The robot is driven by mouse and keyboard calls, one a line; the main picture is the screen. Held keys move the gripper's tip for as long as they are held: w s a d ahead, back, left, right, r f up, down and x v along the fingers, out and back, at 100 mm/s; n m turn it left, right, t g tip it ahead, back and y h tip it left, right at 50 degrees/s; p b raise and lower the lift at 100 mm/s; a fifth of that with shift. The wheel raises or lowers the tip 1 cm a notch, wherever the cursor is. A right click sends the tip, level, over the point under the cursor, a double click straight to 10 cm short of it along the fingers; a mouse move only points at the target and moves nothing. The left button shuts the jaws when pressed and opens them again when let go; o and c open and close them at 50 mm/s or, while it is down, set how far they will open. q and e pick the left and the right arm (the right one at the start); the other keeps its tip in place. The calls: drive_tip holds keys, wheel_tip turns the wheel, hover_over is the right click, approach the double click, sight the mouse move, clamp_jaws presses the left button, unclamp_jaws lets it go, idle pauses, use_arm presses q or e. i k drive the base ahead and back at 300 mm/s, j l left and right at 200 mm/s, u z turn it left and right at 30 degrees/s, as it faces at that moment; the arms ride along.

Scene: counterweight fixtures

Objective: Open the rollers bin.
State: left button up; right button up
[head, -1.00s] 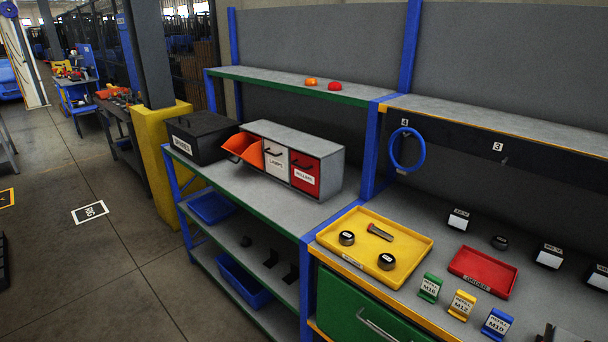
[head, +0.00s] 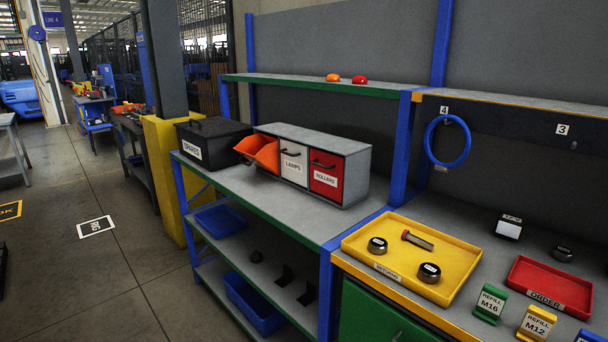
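The rollers bin (head: 326,177) is the red front at the right end of a grey bin cabinet (head: 356,180) on the left bench. It has a dark handle and a white "ROLLERS" label, and it is shut. The white "LAMPS" bin (head: 293,163) beside it is also shut. The orange bin (head: 262,150) at the left end is tilted out and open; its label is not readable. Neither of my grippers shows in the head view.
A black "SPARES" case (head: 212,140) stands left of the cabinet. The bench top (head: 262,198) in front of the bins is clear. A yellow tray (head: 440,290) with a bolt and two round pieces lies on the right bench, near a red tray (head: 548,286).

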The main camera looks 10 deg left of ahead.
sight(333, 172)
drive_tip(key=i+j+u, duration=0.15)
drive_tip(key=i+j, duration=0.2)
drive_tip(key=i+j+u, duration=0.15)
drive_tip(key=i+j, duration=0.2)
drive_tip(key=i, duration=0.15)
drive_tip(key=i+j+u, duration=0.15)
drive_tip(key=i, duration=0.3)
drive_tip(key=i+j+u, duration=0.1)
drive_tip(key=i+j, duration=0.25)
drive_tip(key=i, duration=0.1)
